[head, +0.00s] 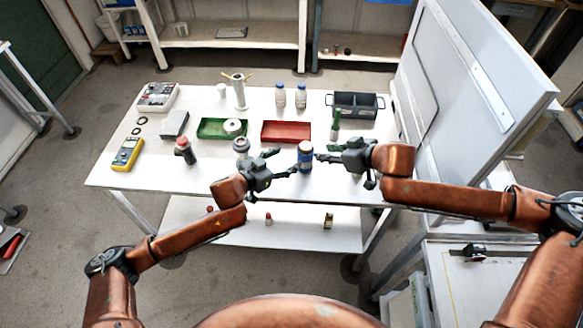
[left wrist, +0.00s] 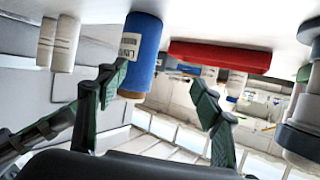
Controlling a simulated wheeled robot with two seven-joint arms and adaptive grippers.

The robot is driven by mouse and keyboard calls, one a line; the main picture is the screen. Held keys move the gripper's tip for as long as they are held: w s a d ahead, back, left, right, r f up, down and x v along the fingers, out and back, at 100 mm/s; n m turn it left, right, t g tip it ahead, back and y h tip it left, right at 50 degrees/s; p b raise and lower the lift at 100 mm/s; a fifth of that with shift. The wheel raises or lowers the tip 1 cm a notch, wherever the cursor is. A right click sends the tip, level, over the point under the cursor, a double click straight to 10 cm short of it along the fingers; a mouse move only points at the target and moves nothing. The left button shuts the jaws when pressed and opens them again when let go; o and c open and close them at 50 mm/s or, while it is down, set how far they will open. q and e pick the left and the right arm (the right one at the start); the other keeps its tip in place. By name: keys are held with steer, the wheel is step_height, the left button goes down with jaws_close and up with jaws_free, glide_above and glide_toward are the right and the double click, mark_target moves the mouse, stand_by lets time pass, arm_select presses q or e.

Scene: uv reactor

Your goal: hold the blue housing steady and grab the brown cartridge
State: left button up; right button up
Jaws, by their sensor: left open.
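The blue housing (head: 305,158) stands upright on the table, with a pale label and a light top in the head view. In the left wrist view the housing (left wrist: 146,45) appears upside down, with a tan end (left wrist: 130,96) that may be the brown cartridge. My left gripper (head: 283,162) is open just left of the housing. In the left wrist view one finger is close to the housing; whether they touch is unclear. My right gripper (head: 320,156) is to the right of the housing, its fingers pointing at it; its opening is too small to tell.
A red tray (head: 286,140) and a green tray (head: 207,135) lie behind. A grey-white jar (head: 241,147) and a red-capped bottle (head: 184,152) stand left. The table front near the housing is mostly clear.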

mark_target(305, 161)
arm_select(q)
steer(key=shift+s+d+f, duration=0.4)
steer(key=shift+s+d, duration=0.1)
steer(key=shift+d, duration=0.1)
steer(key=shift+s+d+f, duration=0.35)
steer(key=shift+s+d, duration=0.1)
steer(key=shift+d, duration=0.1)
steer(key=shift+d+f, duration=0.2)
steer(key=shift+d, duration=0.05)
steer(key=shift+g, duration=0.3)
steer(key=x, duration=0.7)
steer(key=shift+w+d, duration=0.1)
steer(key=shift+w, duration=0.1)
